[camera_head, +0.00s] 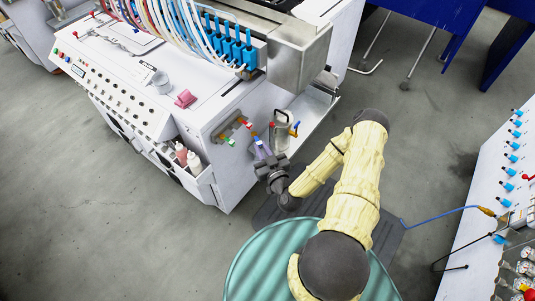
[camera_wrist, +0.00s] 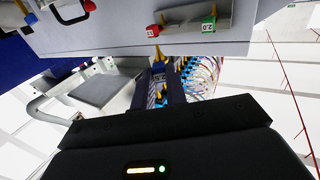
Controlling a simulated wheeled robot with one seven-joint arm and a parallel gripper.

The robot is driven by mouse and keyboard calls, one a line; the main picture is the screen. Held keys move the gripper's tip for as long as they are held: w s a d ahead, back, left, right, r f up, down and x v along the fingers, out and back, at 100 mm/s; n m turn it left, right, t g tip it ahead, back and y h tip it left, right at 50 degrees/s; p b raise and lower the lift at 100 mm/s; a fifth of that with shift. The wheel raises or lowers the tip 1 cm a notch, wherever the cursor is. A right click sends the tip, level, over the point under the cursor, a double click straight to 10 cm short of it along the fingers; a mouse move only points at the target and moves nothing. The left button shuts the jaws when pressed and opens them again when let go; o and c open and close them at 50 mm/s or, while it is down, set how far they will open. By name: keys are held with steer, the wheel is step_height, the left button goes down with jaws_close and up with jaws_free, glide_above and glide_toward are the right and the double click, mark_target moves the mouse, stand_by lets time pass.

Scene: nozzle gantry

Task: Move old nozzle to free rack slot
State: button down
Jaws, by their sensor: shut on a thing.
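In the wrist view my gripper (camera_wrist: 161,78) is shut on the old nozzle (camera_wrist: 158,54), whose brass-yellow part shows between the fingertips. Most of the held nozzle is hidden by the fingers. I cannot tell whether the nozzle touches the rack.
A metal canister (camera_head: 281,132) stands on a side shelf right of my gripper. Bottles (camera_head: 188,158) sit in a front bin. A teal drum (camera_head: 245,268) is below my arm. A white panel with blue fittings (camera_head: 507,171) is at the right. Open floor lies at the left front.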

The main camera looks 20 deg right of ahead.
steer(key=n+g+y+b, duration=0.1)
steer(key=n+y+b, duration=0.1)
steer(key=b, duration=0.2)
steer(key=d+f+n+g+y+b, duration=0.1)
steer(key=n+y+b, duration=0.1)
steer(key=y+b, duration=0.1)
steer(key=d+f+n+g+y+b, duration=0.1)
steer(key=y+b, duration=0.2)
steer(key=b, duration=0.2)
steer(key=shift+w+d+f+n, duration=0.1)
steer(key=shift+w+d+n, duration=0.05)
steer(key=shift+w+n, duration=0.2)
steer(key=shift+x, duration=2.25)
steer(key=shift+b+x, duration=0.6)
steer(key=shift+x, duration=2.1)
stand_by(0.4)
steer(key=shift+s+f+b, duration=0.1)
steer(key=shift+f+b, duration=0.05)
steer(key=shift+b, duration=0.15)
stand_by(0.8)
